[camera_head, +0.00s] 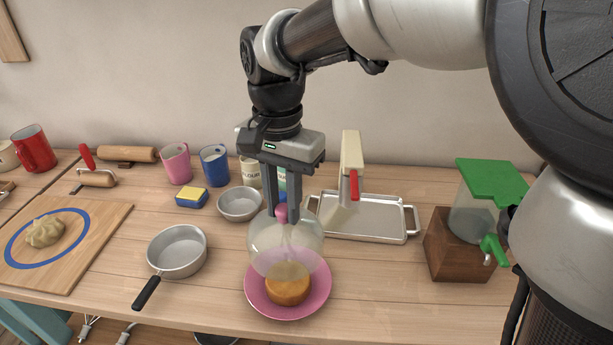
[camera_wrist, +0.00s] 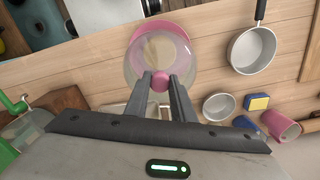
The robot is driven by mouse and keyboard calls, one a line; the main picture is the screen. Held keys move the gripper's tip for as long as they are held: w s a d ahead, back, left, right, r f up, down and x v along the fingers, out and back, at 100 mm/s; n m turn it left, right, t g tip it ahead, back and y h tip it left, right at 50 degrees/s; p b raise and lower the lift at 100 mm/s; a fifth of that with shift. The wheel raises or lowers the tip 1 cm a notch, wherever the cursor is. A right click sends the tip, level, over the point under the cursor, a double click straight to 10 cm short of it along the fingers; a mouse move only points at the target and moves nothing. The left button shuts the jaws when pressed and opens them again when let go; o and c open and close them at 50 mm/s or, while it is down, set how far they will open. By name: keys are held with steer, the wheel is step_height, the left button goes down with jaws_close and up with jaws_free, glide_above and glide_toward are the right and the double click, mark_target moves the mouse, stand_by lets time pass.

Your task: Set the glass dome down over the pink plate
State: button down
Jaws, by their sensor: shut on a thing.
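My gripper (camera_head: 281,215) is shut on the pink knob of the glass dome (camera_head: 262,240). The dome is clear and hangs upright. The pink plate (camera_head: 258,299) lies on the counter near its front edge, with a round orange-brown cake (camera_head: 288,290) on it. In the head view the dome appears above and slightly behind the plate, its lower rim overlapping the cake's top in the picture. In the wrist view the dome (camera_wrist: 135,68) covers much of the plate (camera_wrist: 160,27), which sticks out past its far side. The gap between rim and plate is hard to judge.
A saucepan (camera_head: 178,252) is left of the plate, a metal bowl (camera_head: 239,204) behind it. A metal tray (camera_head: 375,227) and a wooden block with a green-lidded dispenser (camera_head: 467,220) are to the right. The counter between plate and block is clear.

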mark_target(285, 238)
step_height(285, 238, down, 8)
steer(key=shift+s+f+b, duration=0.1)
steer(key=shift+f+b, duration=0.05)
steer(key=shift+b, duration=0.25)
steer(key=shift+f, duration=0.1)
steer(key=shift+f+b, duration=0.4)
steer(key=shift+f, duration=0.1)
steer(key=c, duration=1.5)
jaws_free()
